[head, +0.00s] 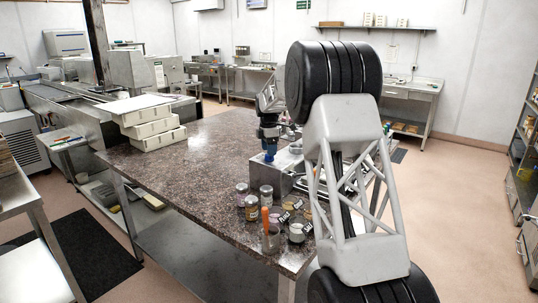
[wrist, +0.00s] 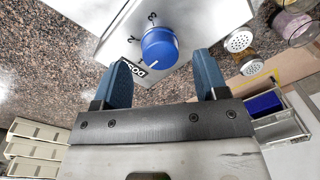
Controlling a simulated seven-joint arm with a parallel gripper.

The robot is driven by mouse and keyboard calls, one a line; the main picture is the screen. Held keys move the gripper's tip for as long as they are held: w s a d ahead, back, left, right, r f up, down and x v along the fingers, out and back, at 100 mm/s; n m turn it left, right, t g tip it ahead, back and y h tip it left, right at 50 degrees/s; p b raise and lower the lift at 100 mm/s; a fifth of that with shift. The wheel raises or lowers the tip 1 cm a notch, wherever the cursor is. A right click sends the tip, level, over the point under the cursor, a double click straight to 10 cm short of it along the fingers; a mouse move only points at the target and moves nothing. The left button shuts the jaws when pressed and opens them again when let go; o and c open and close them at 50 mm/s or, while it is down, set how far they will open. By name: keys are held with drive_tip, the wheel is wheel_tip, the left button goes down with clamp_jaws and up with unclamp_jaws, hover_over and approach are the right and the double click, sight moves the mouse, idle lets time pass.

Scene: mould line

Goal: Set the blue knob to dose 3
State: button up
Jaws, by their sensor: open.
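The blue knob (wrist: 160,44) sits on the face of a grey metal box (wrist: 90,14) in the wrist view. A short white line marks its rim on the lower side. A dark DOSE label (wrist: 132,71) is beside it, with a 3 and another small mark printed to its upper left. My gripper (wrist: 163,58) is open, with one blue finger to each side of the knob's lower part; I cannot tell whether either touches it. In the head view my gripper (head: 268,138) is over the box (head: 287,178), and the knob (head: 270,156) shows small beneath it.
Several jars (head: 252,207) and a cup with an orange-handled tool (head: 265,216) stand near the table's front corner. Stacked white trays (head: 151,122) sit at the table's left. The speckled tabletop (head: 190,175) between is clear. My arm hides the table's right side.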

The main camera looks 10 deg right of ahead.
drive_tip(key=shift+s+f, duration=0.1)
drive_tip(key=shift+f, duration=1.15)
drive_tip(key=c, duration=0.9)
drive_tip(key=shift+c, duration=0.2)
